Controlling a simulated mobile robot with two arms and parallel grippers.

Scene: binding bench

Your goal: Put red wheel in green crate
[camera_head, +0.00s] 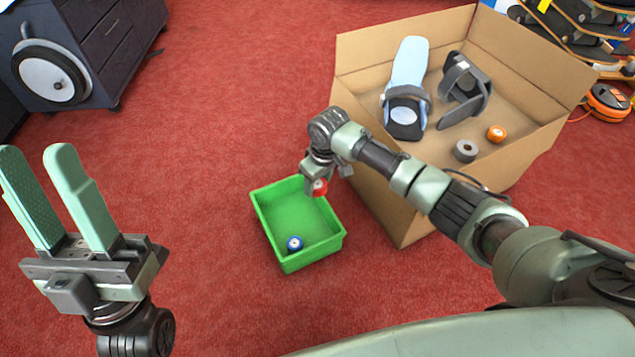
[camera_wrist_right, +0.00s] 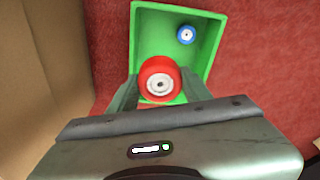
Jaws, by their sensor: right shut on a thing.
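The red wheel (camera_head: 320,187) is held in my right gripper (camera_head: 317,186), above the right part of the green crate. The wheel also shows between the fingers in the right wrist view (camera_wrist_right: 160,82). The green crate (camera_head: 278,258) stands on the red carpet and shows behind the wheel in the wrist view (camera_wrist_right: 145,50). A blue wheel (camera_head: 294,243) lies inside it at its near edge, and shows in the wrist view too (camera_wrist_right: 186,35). My left gripper (camera_head: 35,155) is open and empty at the left, fingers pointing up, apart from the crate.
A large cardboard box (camera_head: 415,205) stands right of the crate. In it are an orange wheel (camera_head: 497,133), a grey wheel (camera_head: 465,151) and two larger parts. A dark cabinet (camera_head: 95,45) stands back left. Carpet around the crate's left is clear.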

